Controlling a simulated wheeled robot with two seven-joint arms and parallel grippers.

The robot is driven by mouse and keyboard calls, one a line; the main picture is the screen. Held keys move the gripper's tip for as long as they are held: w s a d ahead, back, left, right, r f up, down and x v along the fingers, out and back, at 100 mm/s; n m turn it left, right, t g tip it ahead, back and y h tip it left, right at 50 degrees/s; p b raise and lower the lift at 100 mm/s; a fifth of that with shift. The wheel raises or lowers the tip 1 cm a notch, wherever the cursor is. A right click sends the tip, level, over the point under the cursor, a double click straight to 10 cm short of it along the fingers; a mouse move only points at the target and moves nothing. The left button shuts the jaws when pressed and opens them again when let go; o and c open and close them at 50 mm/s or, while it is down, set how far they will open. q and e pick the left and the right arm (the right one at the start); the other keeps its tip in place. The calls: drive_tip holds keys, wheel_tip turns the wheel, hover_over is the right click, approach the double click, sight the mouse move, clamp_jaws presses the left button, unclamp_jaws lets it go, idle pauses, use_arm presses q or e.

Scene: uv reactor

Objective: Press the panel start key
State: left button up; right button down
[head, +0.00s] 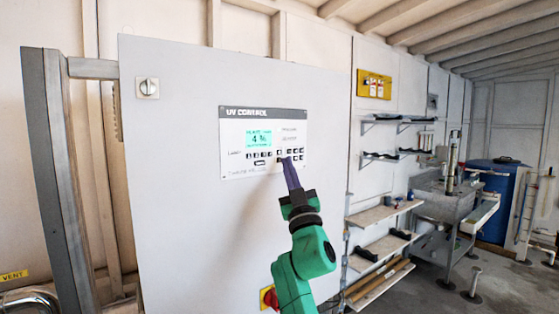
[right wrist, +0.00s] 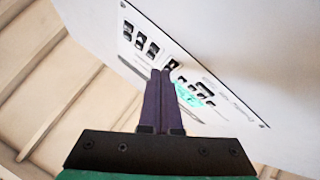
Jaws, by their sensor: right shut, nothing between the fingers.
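The UV control panel (head: 263,117) is a white plate with a dark title strip on a large grey cabinet door. It carries a lit cyan display (head: 258,138) and rows of small dark keys (head: 293,152). The key labels are too small to read, so I cannot tell which is the start key. My right gripper (head: 286,161) is shut and empty, its purple fingertips at the lower right group of keys. In the right wrist view its fingertips (right wrist: 161,72) are close to a dark key (right wrist: 173,64); contact is unclear. My left gripper is not in view.
A rotary switch (head: 148,88) sits at the door's upper left. A red and yellow knob (head: 268,298) is low on the door, beside my right arm. Shelves (head: 385,214), a steel sink (head: 445,200) and a blue tank (head: 500,200) stand at the right. The door around the panel is clear.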

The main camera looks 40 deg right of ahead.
drive_tip(key=shift+s, duration=0.3)
drive_tip(key=shift+s, duration=0.1)
drive_tip(key=s+p, duration=0.1)
drive_tip(key=s, duration=0.3)
drive_tip(key=shift+s+a+p, duration=0.1)
drive_tip(key=shift+s+p, duration=0.2)
drive_tip(key=shift+s, duration=0.1)
idle(0.5)
